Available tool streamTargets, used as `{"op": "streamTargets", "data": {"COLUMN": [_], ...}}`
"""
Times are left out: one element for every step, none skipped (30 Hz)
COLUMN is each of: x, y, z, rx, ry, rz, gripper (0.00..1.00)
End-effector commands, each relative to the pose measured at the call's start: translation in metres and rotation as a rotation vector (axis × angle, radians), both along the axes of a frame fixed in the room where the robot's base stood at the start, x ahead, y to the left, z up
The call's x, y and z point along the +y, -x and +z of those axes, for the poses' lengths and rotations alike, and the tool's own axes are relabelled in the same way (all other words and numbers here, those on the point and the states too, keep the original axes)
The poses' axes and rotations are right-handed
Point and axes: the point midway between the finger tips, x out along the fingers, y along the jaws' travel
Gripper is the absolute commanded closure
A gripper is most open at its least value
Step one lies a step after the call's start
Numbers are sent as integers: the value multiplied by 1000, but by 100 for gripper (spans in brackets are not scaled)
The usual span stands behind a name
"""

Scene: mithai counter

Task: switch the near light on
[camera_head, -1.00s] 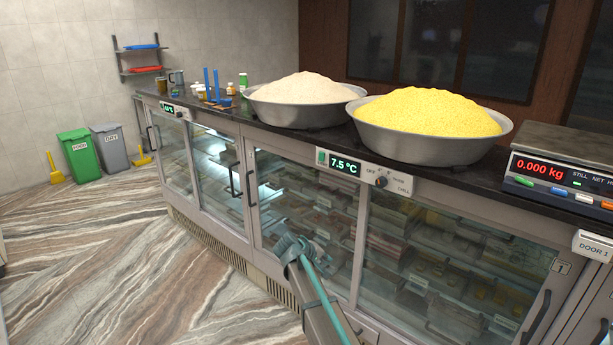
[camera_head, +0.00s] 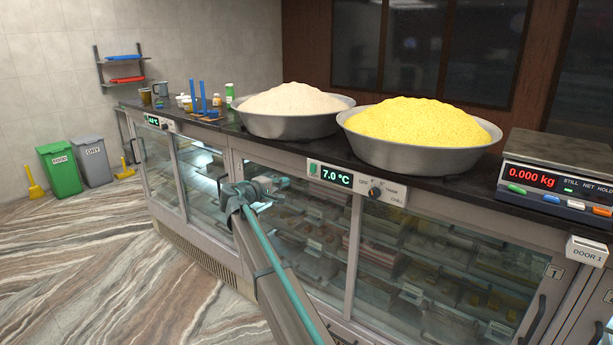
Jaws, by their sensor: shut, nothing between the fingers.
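The near control panel (camera_head: 356,183) is a pale strip on the front top edge of the counter. It has a small green switch (camera_head: 313,169) at its left end, a display (camera_head: 336,177) reading 7.0 °C and a dark knob (camera_head: 375,192) with a printed scale. The switch's position is too small to tell. My gripper (camera_head: 272,188) is shut and empty, in front of the glass, left of and slightly lower than the switch, with no visible contact. The near case interior behind the glass (camera_head: 320,235) looks dim.
Two large metal bowls, one with pale powder (camera_head: 292,122) and one with yellow grains (camera_head: 417,152), stand on the counter above the panel. A scale (camera_head: 555,182) is at right. A far panel (camera_head: 158,122) sits at left.

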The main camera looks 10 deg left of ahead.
Motion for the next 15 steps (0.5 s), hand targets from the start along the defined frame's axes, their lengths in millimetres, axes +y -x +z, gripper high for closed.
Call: {"op": "streamTargets", "data": {"x": [0, 0, -1, -2, -2, -4, -5, -7, -9, -11, -14, -17, -20, -23, -27], "y": [0, -1, -2, -3, -4, -7, -9, -12, -17, -20, -25, -31, -36, -41, -47], "z": [0, 0, 0, 0, 0, 0, 0, -1, -1, -2, -2, -3, -3, -4, -5], "rx": [0, 0, 1, 1, 1, 1, 1, 1, 1, 2, 2, 2, 2, 2, 1], "ry": [0, 0, 0, 0, 0, 0, 0, 0, 0, -1, -1, -1, -1, -1, -2], "rz": [0, 0, -1, -1, -1, -1, -1, -2, -2, -2, -2, -2, -2, -3, -3], "gripper": [100, 100, 100, 100, 100, 100, 100, 100, 100, 100, 100, 100, 100, 100, 100]}}
